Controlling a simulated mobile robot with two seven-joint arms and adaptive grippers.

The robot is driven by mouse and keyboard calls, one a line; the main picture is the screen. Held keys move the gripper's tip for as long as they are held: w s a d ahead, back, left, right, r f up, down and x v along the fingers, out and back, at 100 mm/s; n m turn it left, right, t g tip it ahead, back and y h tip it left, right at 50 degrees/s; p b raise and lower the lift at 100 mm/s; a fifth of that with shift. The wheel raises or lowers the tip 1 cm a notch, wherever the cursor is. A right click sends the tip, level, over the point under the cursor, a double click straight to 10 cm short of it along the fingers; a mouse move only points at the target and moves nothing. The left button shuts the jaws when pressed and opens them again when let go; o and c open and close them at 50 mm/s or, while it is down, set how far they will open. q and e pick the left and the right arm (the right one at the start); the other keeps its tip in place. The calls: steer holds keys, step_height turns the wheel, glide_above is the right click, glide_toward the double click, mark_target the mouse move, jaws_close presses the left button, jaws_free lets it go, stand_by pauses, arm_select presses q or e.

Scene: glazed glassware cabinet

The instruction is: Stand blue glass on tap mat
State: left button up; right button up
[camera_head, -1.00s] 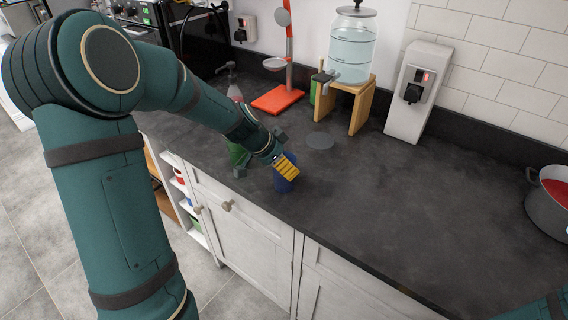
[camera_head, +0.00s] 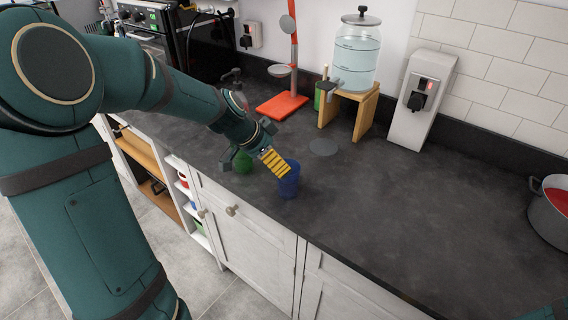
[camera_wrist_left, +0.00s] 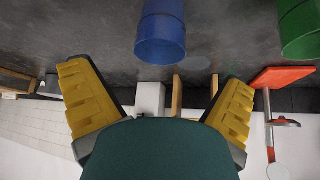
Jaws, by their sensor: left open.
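The blue glass (camera_head: 289,182) stands upright on the dark counter near its front edge. The tap mat (camera_head: 323,147), a thin dark grey disc, lies bare on the counter in front of the water dispenser's wooden stand. My left gripper (camera_head: 274,163) is open and empty, just left of the blue glass's rim. In the left wrist view the blue glass (camera_wrist_left: 162,34) is ahead of the spread yellow fingers, sideways between them and not enclosed. My right gripper is not in view.
A green glass (camera_head: 243,162) stands left of the blue one, partly behind my gripper. The water dispenser (camera_head: 356,52) is on its wooden stand (camera_head: 365,115). A red-based stand (camera_head: 281,106) is behind. A pot (camera_head: 548,207) is far right. The middle counter is clear.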

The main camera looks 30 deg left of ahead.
arm_select(q)
steer(key=v, duration=0.5)
steer(key=shift+p, duration=0.3)
